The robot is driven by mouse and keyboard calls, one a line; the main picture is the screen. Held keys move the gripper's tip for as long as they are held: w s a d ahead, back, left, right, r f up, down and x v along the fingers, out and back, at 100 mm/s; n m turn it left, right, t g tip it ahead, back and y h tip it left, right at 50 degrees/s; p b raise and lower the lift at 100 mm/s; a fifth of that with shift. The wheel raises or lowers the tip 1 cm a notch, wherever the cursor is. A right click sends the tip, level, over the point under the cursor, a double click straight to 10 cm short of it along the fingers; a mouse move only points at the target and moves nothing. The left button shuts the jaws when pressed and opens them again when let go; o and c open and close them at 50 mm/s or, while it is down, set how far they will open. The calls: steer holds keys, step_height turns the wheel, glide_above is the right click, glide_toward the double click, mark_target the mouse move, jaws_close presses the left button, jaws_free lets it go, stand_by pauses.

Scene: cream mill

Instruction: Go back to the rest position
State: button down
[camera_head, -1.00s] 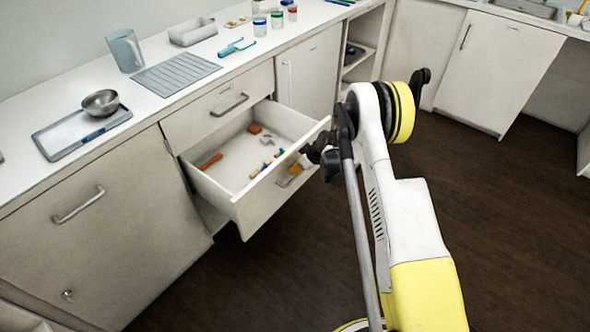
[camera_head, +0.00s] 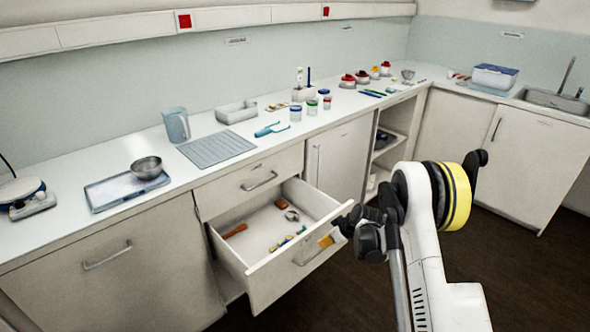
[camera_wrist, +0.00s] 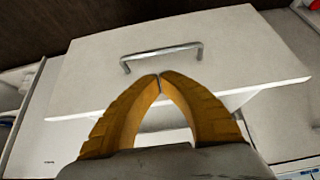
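My gripper (camera_head: 326,241) shows as a small orange tip in front of the open drawer (camera_head: 250,271), partly hidden behind my dark wrist. In the wrist view its two orange fingers (camera_wrist: 160,77) meet at the tips with nothing seen between them. They point at the white drawer front (camera_wrist: 225,45), near its grey bar handle (camera_wrist: 160,55) but not around it. I cannot tell whether the tips touch the front. The drawer stands pulled out and holds an orange-brown handled tool (camera_head: 235,230), a brown block (camera_head: 281,203) and other small items.
The counter (camera_head: 85,230) carries a metal bowl (camera_head: 147,168) on a tray (camera_head: 105,194), a jug (camera_head: 176,125), a ribbed mat (camera_head: 217,148) and several jars. A cabinet door (camera_head: 338,160) stands right of the drawer. Dark floor (camera_head: 520,270) is clear at right.

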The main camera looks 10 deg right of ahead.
steer(key=s+r+m+h, duration=0.1)
steer(key=s+r, duration=0.3)
steer(key=r, duration=0.5)
steer(key=s+a+r+m, duration=0.1)
steer(key=s+r, duration=0.3)
steer(key=r, duration=0.4)
steer(key=s+r+m+h, duration=0.1)
steer(key=s+r, duration=0.3)
steer(key=r, duration=0.5)
steer(key=s+r+m+h, duration=0.1)
steer(key=s+r+m, duration=0.1)
steer(key=s, duration=1.1)
steer(key=s+r+m+t+h, duration=0.1)
steer(key=s+r, duration=0.3)
steer(key=s, duration=0.9)
steer(key=shift+s+m+t, duration=0.15)
steer(key=shift+m+t, duration=0.15)
steer(key=shift+m, duration=0.3)
